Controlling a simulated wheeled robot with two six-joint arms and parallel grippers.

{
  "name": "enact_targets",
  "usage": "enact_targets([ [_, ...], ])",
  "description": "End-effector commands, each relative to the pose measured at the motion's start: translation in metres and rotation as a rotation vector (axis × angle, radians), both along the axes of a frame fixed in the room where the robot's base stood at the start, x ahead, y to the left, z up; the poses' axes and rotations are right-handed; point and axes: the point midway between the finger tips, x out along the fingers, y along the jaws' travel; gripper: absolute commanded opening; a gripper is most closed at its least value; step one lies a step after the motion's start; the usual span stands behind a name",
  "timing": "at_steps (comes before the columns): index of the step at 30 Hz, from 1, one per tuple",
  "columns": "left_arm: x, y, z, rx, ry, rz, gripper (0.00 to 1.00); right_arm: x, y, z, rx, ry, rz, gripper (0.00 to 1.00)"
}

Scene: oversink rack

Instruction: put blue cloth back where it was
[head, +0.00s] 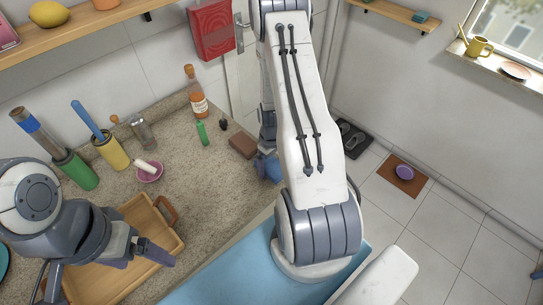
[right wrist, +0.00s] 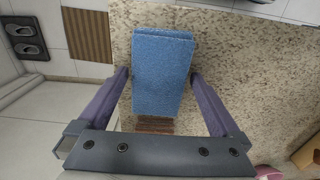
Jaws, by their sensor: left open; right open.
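The blue cloth (right wrist: 162,75) is a thick folded pad lying at the counter's edge. In the head view it shows only in part (head: 268,168), with my right arm covering the rest. My right gripper (right wrist: 158,78) is open, with one finger on each side of the cloth. I cannot tell whether the fingers touch it. My left gripper (head: 108,272) is open and empty over the wooden tray (head: 172,225) at the lower left of the head view.

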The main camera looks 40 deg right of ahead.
Motion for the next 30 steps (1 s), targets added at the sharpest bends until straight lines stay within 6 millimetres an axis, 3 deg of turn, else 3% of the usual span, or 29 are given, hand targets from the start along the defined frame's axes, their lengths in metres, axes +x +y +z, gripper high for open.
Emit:
enact_targets([
  [5, 0.000, 0.000, -0.008, 0.000, 0.000, 0.001, 0.90, 0.001, -0.001, 0.021, -0.003, -0.005, 0.000, 1.00],
  [18, 0.000, 0.000, -0.026, 0.000, 0.000, 0.003, 0.90, 0.001, -0.001, 0.101, -0.003, -0.005, 0.000, 1.00],
  [24, 0.000, 0.000, -0.028, 0.000, 0.000, 0.002, 0.90, 0.000, 0.000, 0.118, -0.001, -0.002, 0.000, 1.00],
  [30, 0.000, 0.000, -0.028, 0.000, 0.000, 0.002, 0.90, 0.000, 0.000, 0.121, 0.000, 0.000, 0.000, 1.00],
])
